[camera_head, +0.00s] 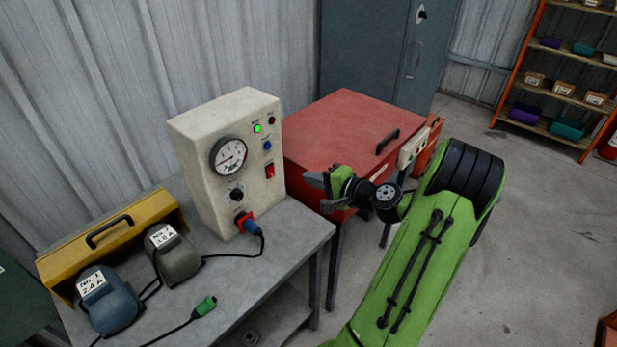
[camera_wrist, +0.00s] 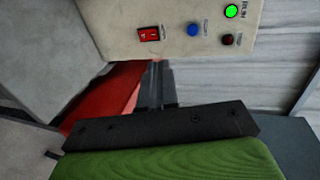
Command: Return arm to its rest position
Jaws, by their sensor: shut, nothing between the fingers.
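My green arm reaches up from the bottom of the head view and bends at a black joint. My gripper (camera_head: 312,179) is at its end, in front of the red cabinet and right of the cream control box (camera_head: 229,160). In the wrist view the fingers (camera_wrist: 155,75) are together and hold nothing. The box has a dial gauge (camera_head: 230,156), a lit green lamp (camera_head: 257,128), a blue button (camera_head: 267,145) and a red switch (camera_head: 269,170). A blue and red plug (camera_head: 245,222) sits in its lower front. The gripper appears apart from the box.
The grey bench (camera_head: 290,236) carries a blue unit (camera_head: 108,312), a dark green unit (camera_head: 176,262), a yellow case (camera_head: 110,240) and a loose green connector (camera_head: 204,306). The red cabinet (camera_head: 345,125) stands behind the gripper. Open floor (camera_head: 540,230) lies right; an orange shelf (camera_head: 550,95) stands beyond.

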